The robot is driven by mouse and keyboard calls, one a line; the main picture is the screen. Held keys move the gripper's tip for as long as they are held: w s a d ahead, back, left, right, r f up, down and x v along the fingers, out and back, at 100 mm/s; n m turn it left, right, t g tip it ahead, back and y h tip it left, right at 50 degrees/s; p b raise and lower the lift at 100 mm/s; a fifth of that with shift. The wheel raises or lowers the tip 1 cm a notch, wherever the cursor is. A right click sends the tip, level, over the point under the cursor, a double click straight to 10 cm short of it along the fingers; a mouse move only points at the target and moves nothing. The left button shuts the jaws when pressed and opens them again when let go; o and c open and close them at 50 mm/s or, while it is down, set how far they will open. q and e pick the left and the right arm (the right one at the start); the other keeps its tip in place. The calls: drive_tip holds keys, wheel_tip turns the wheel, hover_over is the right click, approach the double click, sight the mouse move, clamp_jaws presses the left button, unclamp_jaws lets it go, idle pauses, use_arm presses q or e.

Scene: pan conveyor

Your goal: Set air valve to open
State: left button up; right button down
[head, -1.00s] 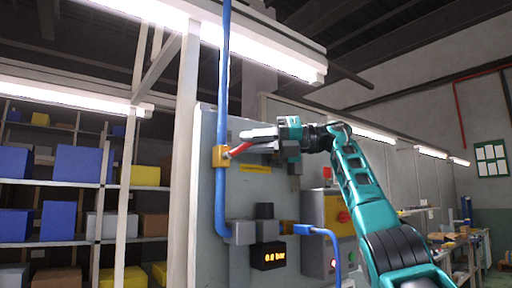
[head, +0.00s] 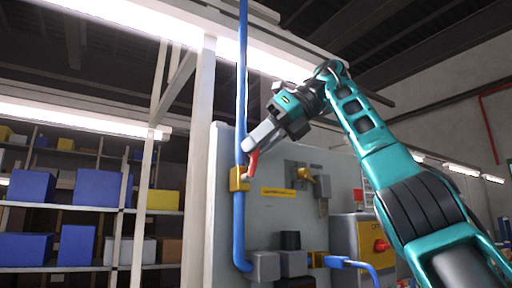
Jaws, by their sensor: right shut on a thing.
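The air valve has a yellow body (head: 237,180) on the vertical blue pipe (head: 240,110), at the left edge of the grey panel. Its red lever (head: 251,168) rises steeply from the body, tilted slightly right of the pipe's line. My right gripper (head: 256,146) comes from the upper right and is shut on the lever's upper end, which its fingers partly hide. My left gripper is not in view.
The grey panel (head: 228,235) carries a yellow label and, to the right, another fitting with a yellow handle (head: 305,174). A yellow-grey box with a red knob (head: 381,245) stands lower right. Shelves with blue and yellow bins (head: 98,188) are at left.

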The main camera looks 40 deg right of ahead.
drive_tip(key=shift+a+r+n+h, duration=0.1)
drive_tip(key=shift+a+n+h, duration=0.2)
drive_tip(key=shift+a+h, duration=0.4)
drive_tip(key=shift+h, duration=0.2)
drive_tip(key=c, duration=1.1)
unclamp_jaws()
drive_tip(key=shift+w+a+g, duration=0.1)
drive_tip(key=shift+g, duration=0.2)
drive_tip(key=shift+c, duration=0.2)
drive_tip(key=s+d, duration=0.5)
drive_tip(key=s, duration=0.6)
drive_tip(key=shift+s+d+r, duration=0.3)
drive_tip(key=shift+d+r, duration=0.05)
drive_tip(key=shift+r, duration=0.05)
